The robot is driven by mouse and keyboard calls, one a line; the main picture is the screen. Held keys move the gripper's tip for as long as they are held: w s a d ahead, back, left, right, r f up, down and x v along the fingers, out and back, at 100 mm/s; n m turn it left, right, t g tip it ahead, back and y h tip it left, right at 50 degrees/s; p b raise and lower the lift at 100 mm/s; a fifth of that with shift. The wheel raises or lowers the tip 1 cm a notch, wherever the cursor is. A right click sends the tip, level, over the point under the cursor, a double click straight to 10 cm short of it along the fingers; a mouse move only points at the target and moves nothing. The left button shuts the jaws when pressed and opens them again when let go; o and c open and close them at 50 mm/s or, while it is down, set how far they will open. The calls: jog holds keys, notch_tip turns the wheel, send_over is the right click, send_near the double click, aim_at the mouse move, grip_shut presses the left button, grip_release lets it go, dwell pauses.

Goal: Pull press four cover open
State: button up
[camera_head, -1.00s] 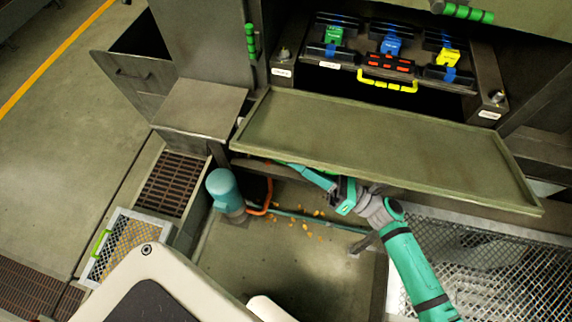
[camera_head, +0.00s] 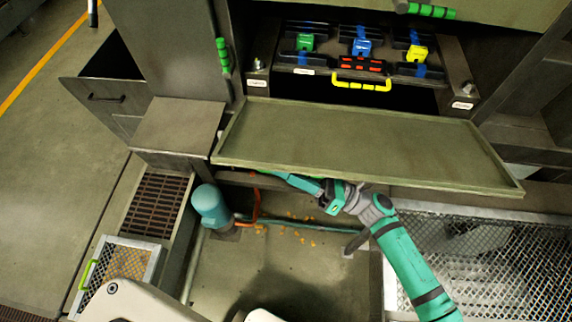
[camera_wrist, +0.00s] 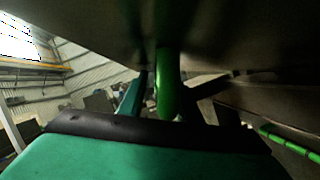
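A wide olive panel with a raised rim (camera_head: 360,145), which looks like an opened-out cover, juts forward below the press opening. No readable number shows on it. My gripper (camera_head: 305,183) is under its front edge, and the fingertips are mostly hidden there. In the wrist view, a green handle bar (camera_wrist: 168,88) runs down from the dark underside of a panel (camera_wrist: 225,35). My gripper (camera_wrist: 170,100) has its fingers on either side of this bar. I cannot tell whether they press on it.
A yellow handle (camera_head: 361,85) and coloured blocks (camera_head: 361,47) show inside the opening. Another olive panel with a green handle (camera_head: 425,10) is above. A teal motor-like cylinder (camera_head: 211,207) stands lower left. A wire-mesh tray (camera_head: 500,260) lies lower right. Open floor (camera_head: 50,180) is at left.

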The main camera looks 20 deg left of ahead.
jog(key=v, duration=1.1)
jog(key=shift+d, duration=0.1)
jog(key=v, duration=0.8)
jog(key=shift+w, duration=0.2)
dwell(0.6)
jog(key=shift+d+f, duration=0.15)
jog(key=shift+f, duration=0.05)
dwell(0.6)
